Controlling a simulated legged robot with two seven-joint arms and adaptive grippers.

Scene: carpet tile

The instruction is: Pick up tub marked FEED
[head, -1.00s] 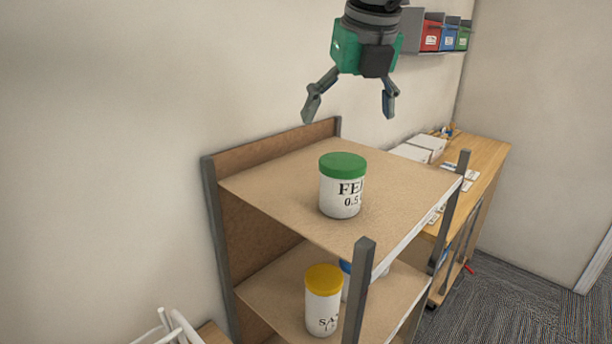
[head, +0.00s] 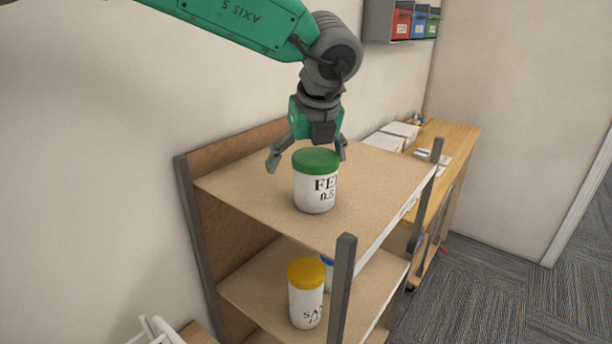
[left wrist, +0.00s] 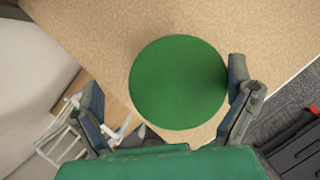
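The tub marked FEED (head: 315,188) is white with a green lid and stands upright on the top shelf (head: 385,185). My left gripper (head: 307,158) is open, pointing down just above and behind the tub's lid. In the left wrist view the round green lid (left wrist: 179,82) lies between the spread fingers of the left gripper (left wrist: 168,108), with nothing gripped. My right gripper is not in view.
A white tub with a yellow lid (head: 306,295) stands on the shelf below, with a partly hidden blue-lidded one behind it. Dark posts (head: 342,290) rise at the shelf's front corners. A wooden desk (head: 450,140) stands behind, and colored bins (head: 401,24) hang on the wall.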

